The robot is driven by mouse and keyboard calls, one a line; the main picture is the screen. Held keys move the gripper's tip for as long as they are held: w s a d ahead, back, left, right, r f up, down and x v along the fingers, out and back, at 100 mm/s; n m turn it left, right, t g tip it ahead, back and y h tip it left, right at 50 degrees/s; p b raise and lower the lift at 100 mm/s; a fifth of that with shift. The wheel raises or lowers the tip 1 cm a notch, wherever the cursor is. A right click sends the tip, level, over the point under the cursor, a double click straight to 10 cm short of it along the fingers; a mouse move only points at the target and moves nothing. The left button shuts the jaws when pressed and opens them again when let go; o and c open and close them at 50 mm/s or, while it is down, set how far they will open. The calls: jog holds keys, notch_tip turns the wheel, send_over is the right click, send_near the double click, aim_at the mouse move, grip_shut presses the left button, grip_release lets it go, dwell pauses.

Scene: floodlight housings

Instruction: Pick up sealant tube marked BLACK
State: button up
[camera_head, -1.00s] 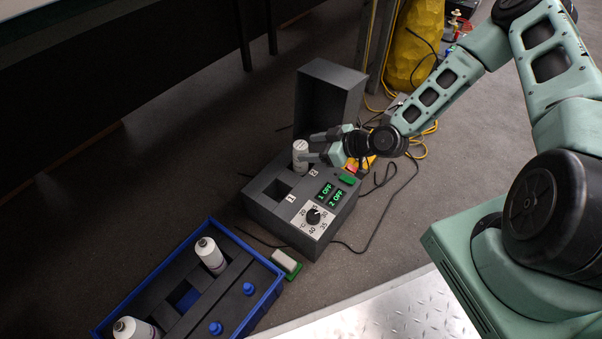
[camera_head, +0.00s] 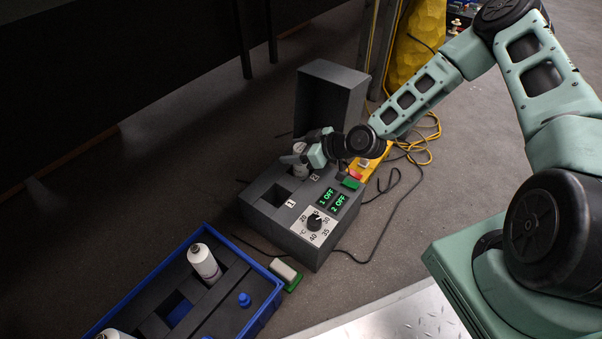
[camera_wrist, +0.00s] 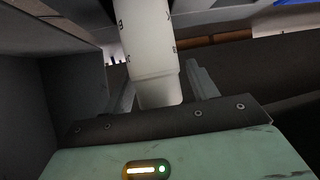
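A white sealant tube (camera_head: 300,149) stands upright in the rear slot, by label 2, of the dark grey heater box (camera_head: 275,222). In the wrist view the white tube (camera_wrist: 150,45) shows a few small dark marks, too partial to read as a word. My gripper (camera_head: 303,147) reaches in from the right at the tube; its fingers lie on either side of it. In the wrist view my gripper (camera_wrist: 162,88) has a narrow gap between the right finger and the tube, so it looks open around the tube. Part of the tube is hidden by my gripper.
The box's raised lid (camera_head: 329,100) stands behind the tube. Its front slot, by label 1, is empty. A blue-rimmed tray (camera_head: 262,268) at lower left holds white tubes (camera_head: 205,262). A green-and-white block (camera_head: 286,273) lies between. Yellow and black cables run at right.

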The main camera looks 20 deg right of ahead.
grip_shut()
jog(key=shift+r, duration=0.1)
